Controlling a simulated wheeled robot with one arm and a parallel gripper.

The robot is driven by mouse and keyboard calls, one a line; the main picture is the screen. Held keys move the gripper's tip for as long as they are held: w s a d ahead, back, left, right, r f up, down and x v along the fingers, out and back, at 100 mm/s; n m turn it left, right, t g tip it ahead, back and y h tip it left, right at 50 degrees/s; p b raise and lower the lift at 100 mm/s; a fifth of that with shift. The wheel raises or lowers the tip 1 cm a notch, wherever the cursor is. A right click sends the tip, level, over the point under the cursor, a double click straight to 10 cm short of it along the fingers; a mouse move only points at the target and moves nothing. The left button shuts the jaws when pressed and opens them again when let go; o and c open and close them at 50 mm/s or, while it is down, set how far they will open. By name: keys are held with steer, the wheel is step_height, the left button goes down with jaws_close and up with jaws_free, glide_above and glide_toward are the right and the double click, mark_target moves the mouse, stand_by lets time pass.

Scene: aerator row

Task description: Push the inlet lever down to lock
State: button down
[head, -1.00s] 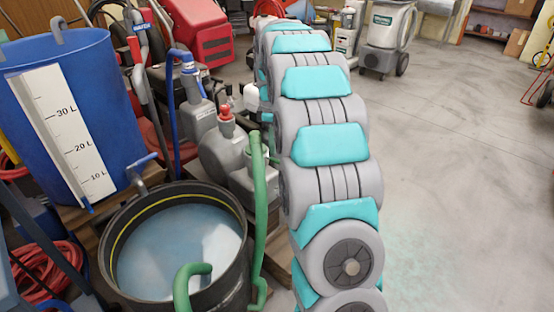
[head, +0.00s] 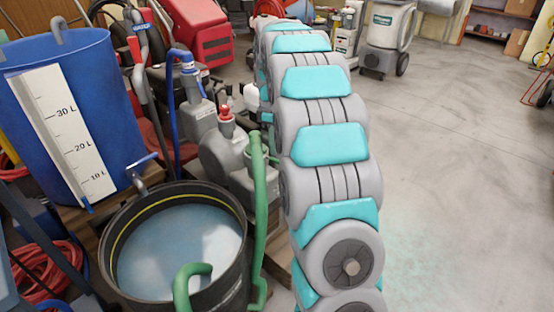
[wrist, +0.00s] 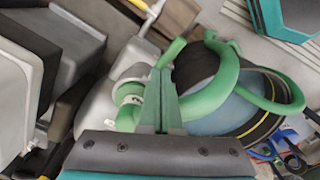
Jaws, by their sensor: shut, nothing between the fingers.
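The grey pump (head: 222,155) with a red cap stands behind the black tub. A thick green hose (head: 260,215) rises beside the tub to the pump's inlet side. In the wrist view the hose (wrist: 222,85) curves to a pale collar (wrist: 131,94) at the grey pump body (wrist: 98,108). My gripper (wrist: 161,72) is shut and empty, its narrow green fingers just right of the collar in the picture. I cannot tell whether they touch the hose or collar. I cannot make out the inlet lever clearly; the fingers may hide it. The head view does not show my gripper clearly.
The black tub (head: 232,283) of water stands front left, with a second green hose end (head: 190,277) at its rim. A blue graduated tank (head: 105,75) is behind it, with a blue-handled tap (head: 141,162). Machines crowd the back left.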

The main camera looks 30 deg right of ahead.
mark_target(273, 158)
steer(key=shift+f, duration=0.2)
steer(key=shift+f+b, duration=0.65)
steer(key=shift+f, duration=2.25)
steer(key=shift+s+d+r+p, duration=0.1)
steer(key=shift+s+r+p, duration=0.4)
steer(key=shift+r, duration=1.35)
steer(key=shift+s+d+r+p, duration=0.15)
steer(key=shift+r+p, duration=0.6)
steer(key=shift+r, duration=1.15)
steer(key=shift+s+d+r+p, duration=0.1)
steer(key=shift+s+r+p, duration=0.4)
steer(key=shift+r, duration=1.35)
steer(key=shift+w, duration=0.2)
steer(key=s+a+r+m, duration=0.1)
steer(key=s+a+m, duration=0.1)
steer(key=s+a, duration=0.55)
steer(key=s+a+r+m, duration=0.25)
steer(key=s+a, duration=0.25)
steer(key=s, duration=0.6)
steer(key=s+a+f+m+g, duration=0.1)
steer(key=s+a+f+m, duration=0.1)
steer(key=s, duration=0.8)
steer(key=s+a+f+m+p, duration=0.1)
steer(key=s+a+f+m, duration=0.2)
steer(key=s, duration=0.7)
steer(key=shift+s+a+f+g, duration=0.25)
steer(key=shift+s+a+g, duration=0.05)
steer(key=shift+s+g, duration=0.1)
